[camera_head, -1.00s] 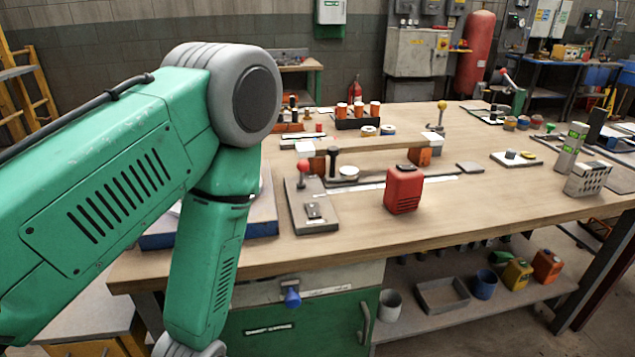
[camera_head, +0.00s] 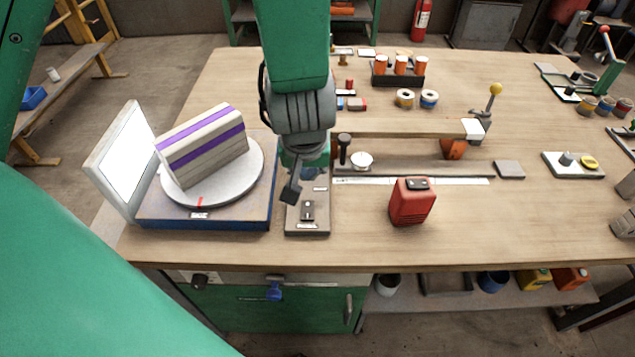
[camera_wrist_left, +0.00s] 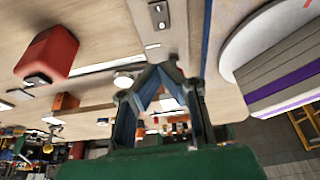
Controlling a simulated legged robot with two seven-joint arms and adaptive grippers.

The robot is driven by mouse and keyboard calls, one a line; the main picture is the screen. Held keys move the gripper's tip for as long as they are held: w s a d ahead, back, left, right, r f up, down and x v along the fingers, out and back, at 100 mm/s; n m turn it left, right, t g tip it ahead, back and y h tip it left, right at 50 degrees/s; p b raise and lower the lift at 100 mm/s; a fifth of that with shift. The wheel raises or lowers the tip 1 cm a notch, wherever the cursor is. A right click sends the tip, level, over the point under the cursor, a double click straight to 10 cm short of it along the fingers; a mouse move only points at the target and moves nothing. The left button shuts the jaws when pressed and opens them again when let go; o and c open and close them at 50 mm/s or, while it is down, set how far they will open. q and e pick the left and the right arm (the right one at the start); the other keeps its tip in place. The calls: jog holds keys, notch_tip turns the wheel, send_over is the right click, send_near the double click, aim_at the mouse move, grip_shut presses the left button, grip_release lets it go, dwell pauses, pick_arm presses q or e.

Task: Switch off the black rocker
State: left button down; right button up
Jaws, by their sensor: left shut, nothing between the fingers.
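The black rocker (camera_head: 307,210) sits on a small grey plate (camera_head: 309,228) near the bench's front edge, and it also shows at the top of the left wrist view (camera_wrist_left: 160,14). I cannot tell which way it is tipped. My left gripper (camera_head: 290,193) hangs just behind and to the left of the rocker in the head view, apart from it. Its fingers meet at the tips with nothing between them, as the left wrist view also shows (camera_wrist_left: 160,68). The gripper and wrist hide the back of the plate. My right gripper is not in view.
A turntable (camera_head: 255,165) with a striped block (camera_head: 205,148) stands close on the left, beside a white panel (camera_head: 122,165). A red canister (camera_head: 411,203) stands to the right. A black-knobbed post (camera_head: 343,148) is behind. Bare wood lies between plate and canister.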

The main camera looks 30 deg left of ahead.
pick_arm(q)
jog(key=shift+s, duration=0.1)
jog(key=b, duration=0.3)
send_near(310, 205)
jog(key=x, duration=0.6)
jog(key=shift+w+a+f, duration=0.25)
jog(key=shift+f, duration=0.05)
jog(key=shift+w+f, duration=0.1)
jog(key=shift+f, duration=0.45)
jog(key=shift+f, duration=0.1)
